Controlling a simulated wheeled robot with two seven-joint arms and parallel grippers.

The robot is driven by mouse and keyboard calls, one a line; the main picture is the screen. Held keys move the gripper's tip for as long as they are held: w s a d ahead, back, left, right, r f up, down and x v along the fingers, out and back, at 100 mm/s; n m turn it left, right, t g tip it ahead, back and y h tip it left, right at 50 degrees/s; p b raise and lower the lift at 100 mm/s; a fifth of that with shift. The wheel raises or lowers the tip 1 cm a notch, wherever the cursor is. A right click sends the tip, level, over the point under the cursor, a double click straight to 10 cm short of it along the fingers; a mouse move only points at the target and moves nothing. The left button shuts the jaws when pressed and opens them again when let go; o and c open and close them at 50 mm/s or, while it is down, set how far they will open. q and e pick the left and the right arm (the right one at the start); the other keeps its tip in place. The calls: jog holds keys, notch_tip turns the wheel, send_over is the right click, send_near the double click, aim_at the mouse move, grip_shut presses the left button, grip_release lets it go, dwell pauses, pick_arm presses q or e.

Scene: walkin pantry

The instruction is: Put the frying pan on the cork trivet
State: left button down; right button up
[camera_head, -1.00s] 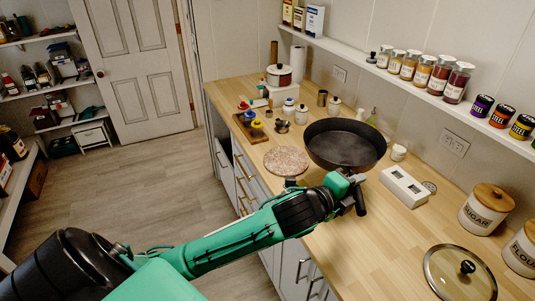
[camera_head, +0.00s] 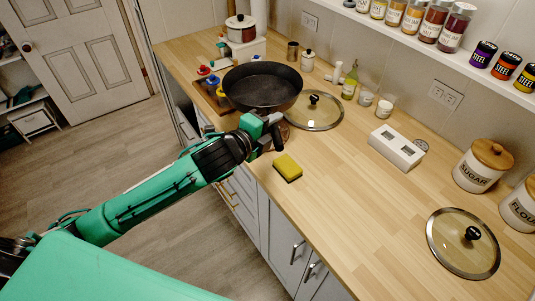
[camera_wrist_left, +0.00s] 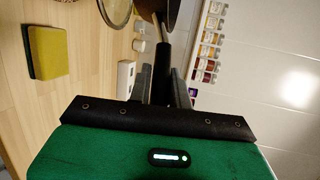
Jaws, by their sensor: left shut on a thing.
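The black frying pan (camera_head: 262,86) is in the head view, held above the counter near the wooden tray, looking roughly level. My left gripper (camera_head: 274,133) is shut on its handle, which points toward the front edge. In the left wrist view the dark handle (camera_wrist_left: 160,45) runs between the fingers of the left gripper (camera_wrist_left: 162,85), and part of the pan shows at the top. The cork trivet (camera_head: 285,131) is mostly hidden behind the pan and gripper; only a small brown edge seems to show. My right gripper is out of view.
A glass lid (camera_head: 314,111) lies right of the pan, and a yellow sponge (camera_head: 287,167) lies near the front edge. A white box (camera_head: 396,148), canisters (camera_head: 482,165) and a second lid (camera_head: 463,243) stand farther right.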

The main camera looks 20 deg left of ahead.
pick_arm(q)
notch_tip(320, 180, down, 15)
jog(key=shift+r+p, duration=0.1)
jog(key=shift+p, duration=0.6)
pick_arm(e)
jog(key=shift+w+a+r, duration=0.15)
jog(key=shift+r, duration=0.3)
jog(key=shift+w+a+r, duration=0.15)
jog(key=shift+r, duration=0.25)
pick_arm(q)
jog(key=c, duration=1.4)
grip_release()
jog(key=shift+f, duration=0.2)
jog(key=shift+o, duration=0.6)
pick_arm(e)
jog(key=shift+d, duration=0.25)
